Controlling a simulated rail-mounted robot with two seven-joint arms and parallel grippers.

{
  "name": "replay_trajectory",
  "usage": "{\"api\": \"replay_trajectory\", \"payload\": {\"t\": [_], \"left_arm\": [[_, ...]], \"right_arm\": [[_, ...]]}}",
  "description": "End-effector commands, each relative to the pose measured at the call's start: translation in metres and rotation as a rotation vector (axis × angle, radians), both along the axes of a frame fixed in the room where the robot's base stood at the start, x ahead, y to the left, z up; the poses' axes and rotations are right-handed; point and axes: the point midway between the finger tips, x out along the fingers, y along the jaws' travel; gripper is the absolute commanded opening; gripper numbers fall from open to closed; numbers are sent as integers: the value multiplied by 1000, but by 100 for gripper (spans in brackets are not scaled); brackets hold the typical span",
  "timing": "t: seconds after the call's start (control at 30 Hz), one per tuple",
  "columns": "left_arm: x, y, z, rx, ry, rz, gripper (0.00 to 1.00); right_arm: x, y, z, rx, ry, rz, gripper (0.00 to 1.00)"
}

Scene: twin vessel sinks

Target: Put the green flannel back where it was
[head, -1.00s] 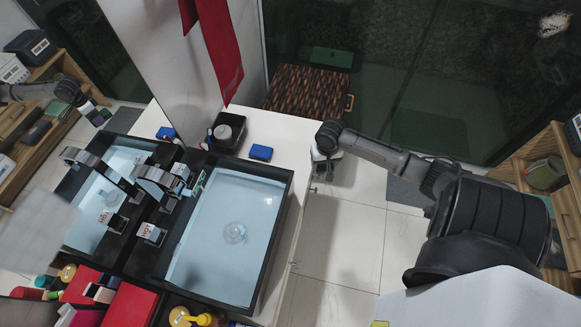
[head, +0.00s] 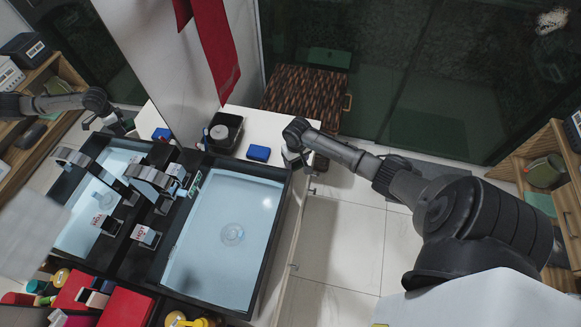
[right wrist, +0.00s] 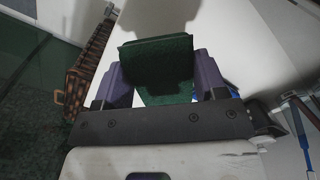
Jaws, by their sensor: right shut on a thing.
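My right gripper (head: 294,161) is at the right edge of the white counter, to the right of the blue block. In the right wrist view it is shut on the green flannel (right wrist: 160,65), which sits between its two purple fingers (right wrist: 160,85) over a white surface. I cannot tell whether the flannel touches that surface. In the head view the flannel cannot be made out at the gripper. My left gripper is not in view; the arm at the left appears to be a mirror reflection of my right arm.
A water-filled black-rimmed sink (head: 287,195) lies left of my arm. A blue block (head: 258,153) and a dark container (head: 226,131) stand behind it. A red towel (head: 212,45) hangs above. A wicker hamper (head: 300,95) stands beyond the counter. Wooden shelves (head: 552,140) are at right.

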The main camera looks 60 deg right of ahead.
Motion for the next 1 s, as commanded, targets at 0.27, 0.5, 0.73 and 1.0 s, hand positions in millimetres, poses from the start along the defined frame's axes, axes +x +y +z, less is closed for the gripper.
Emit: {"api": "replay_trajectory", "payload": {"t": [0.27,0.5,0.73,1.0], "left_arm": [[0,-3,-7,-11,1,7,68],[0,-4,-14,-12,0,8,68],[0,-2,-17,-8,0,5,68],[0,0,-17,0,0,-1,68]], "right_arm": [[21,5,-13,0,0,-1,43],[21,5,-39,0,1,-2,43],[21,4,-53,-1,0,-1,43],[21,4,-53,-1,0,-1,43]]}}
